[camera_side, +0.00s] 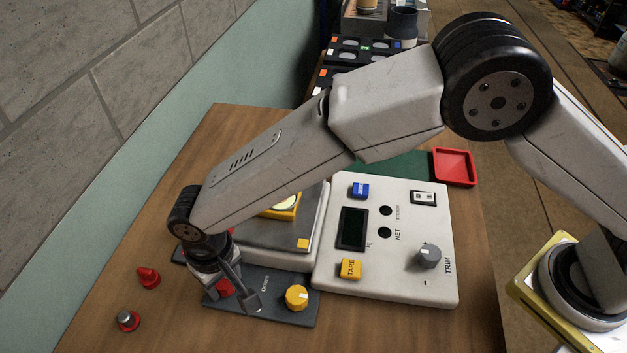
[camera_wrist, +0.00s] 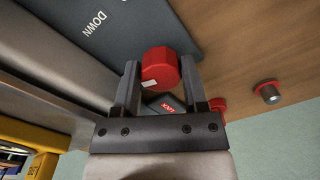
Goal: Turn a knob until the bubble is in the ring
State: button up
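A red knob (camera_wrist: 160,68) with a white mark sits on the dark grey base plate. In the wrist view it lies between my gripper's two fingers (camera_wrist: 158,85); in the side view it shows as a patch of red at my gripper (camera_side: 231,290). The fingers are apart, one on each side; I cannot tell whether they touch it. A yellow knob (camera_side: 296,297) with a white mark stands to the right on the plate (camera_side: 262,279). A yellow-framed round level (camera_side: 288,206) on the scale's pan is partly hidden by my arm; its bubble and ring cannot be made out.
The scale's white panel (camera_side: 400,196) carries buttons, a dark display and a grey TRIM knob (camera_side: 429,255). Two small red-based parts (camera_side: 148,278) (camera_side: 128,321) lie on the wooden table at left. A red tray (camera_side: 454,167) is at the back right. A wall borders the left.

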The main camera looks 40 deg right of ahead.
aim_at(224, 281)
jog(key=o, duration=0.4)
jog(key=shift+c, duration=0.2)
jog(key=shift+r, duration=0.15)
jog(key=shift+r, duration=3.8)
jog(key=shift+m, duration=0.4)
jog(key=w+d, duration=0.1)
jog(key=d, duration=0.2)
jog(key=w+d+r, duration=0.1)
jog(key=d, duration=0.3)
jog(key=w+d, duration=0.1)
jog(key=d, duration=0.3)
jog(key=shift+w+d+r, duration=0.15)
jog(key=shift+w, duration=0.25)
jog(key=shift+m+t+y, duration=0.3)
jog(key=shift+t, duration=0.2)
jog(key=d, duration=0.9)
jog(key=shift+d+r, duration=0.25)
jog(key=shift+d, duration=0.15)
jog(key=shift+m+t, duration=0.8)
jog(key=s+d, duration=0.3)
jog(key=d, duration=0.3)
jog(key=s+d, duration=0.4)
jog(key=d, duration=0.3)
jog(key=s+d+f, duration=0.1)
jog(key=s+d, duration=0.3)
jog(key=d, duration=0.3)
jog(key=shift+s+d+f, duration=0.1)
jog(key=shift+s+d, duration=0.05)
